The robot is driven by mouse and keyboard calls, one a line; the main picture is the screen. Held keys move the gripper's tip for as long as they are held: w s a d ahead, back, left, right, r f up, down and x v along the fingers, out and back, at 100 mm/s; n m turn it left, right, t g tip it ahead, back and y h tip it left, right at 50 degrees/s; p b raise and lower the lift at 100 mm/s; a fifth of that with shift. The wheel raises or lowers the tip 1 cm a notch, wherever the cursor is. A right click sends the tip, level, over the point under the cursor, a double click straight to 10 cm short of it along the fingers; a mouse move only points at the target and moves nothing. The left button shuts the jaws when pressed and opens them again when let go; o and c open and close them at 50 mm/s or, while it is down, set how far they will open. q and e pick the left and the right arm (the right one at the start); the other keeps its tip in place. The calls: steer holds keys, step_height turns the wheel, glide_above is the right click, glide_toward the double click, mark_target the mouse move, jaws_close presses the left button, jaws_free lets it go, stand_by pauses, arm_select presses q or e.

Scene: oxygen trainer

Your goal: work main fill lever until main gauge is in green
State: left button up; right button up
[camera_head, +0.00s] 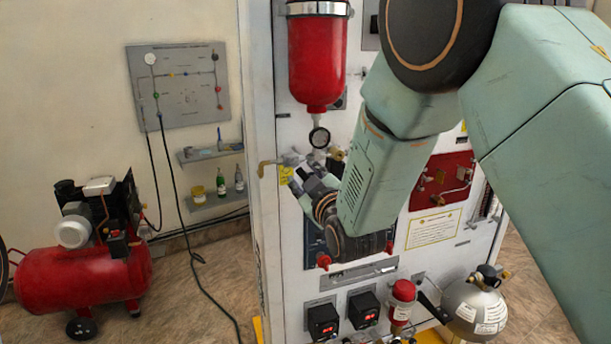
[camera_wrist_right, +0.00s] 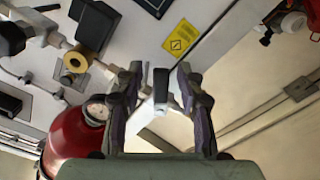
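The gauge (camera_head: 319,137) is a round dial with a dark rim under the red tank (camera_head: 317,65) on the white panel. A gauge with a pale face also shows beside the red tank in the right wrist view (camera_wrist_right: 97,112). Its needle and any green zone are too small to read. My right gripper (camera_head: 300,180) is at the panel, just below and left of the gauge. In the wrist view its fingers (camera_wrist_right: 160,78) are apart. A dark-ended lever-like part (camera_wrist_right: 161,90) shows between them, with gaps on both sides. I cannot tell whether this is the main fill lever. My left gripper is out of view.
A brass fitting (camera_head: 268,165) juts from the panel's left edge. A red plate (camera_head: 442,182) and a grey cylinder (camera_head: 474,307) are at the right. A red compressor (camera_head: 85,278) stands on the floor left. Floor between compressor and panel is mostly clear, with a cable.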

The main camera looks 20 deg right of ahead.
steer(key=shift+s+a+r, duration=0.1)
steer(key=shift+s+a, duration=0.05)
steer(key=shift+a, duration=0.1)
steer(key=shift+c, duration=0.6)
steer(key=shift+w, duration=0.25)
steer(key=c, duration=0.4)
jaws_close()
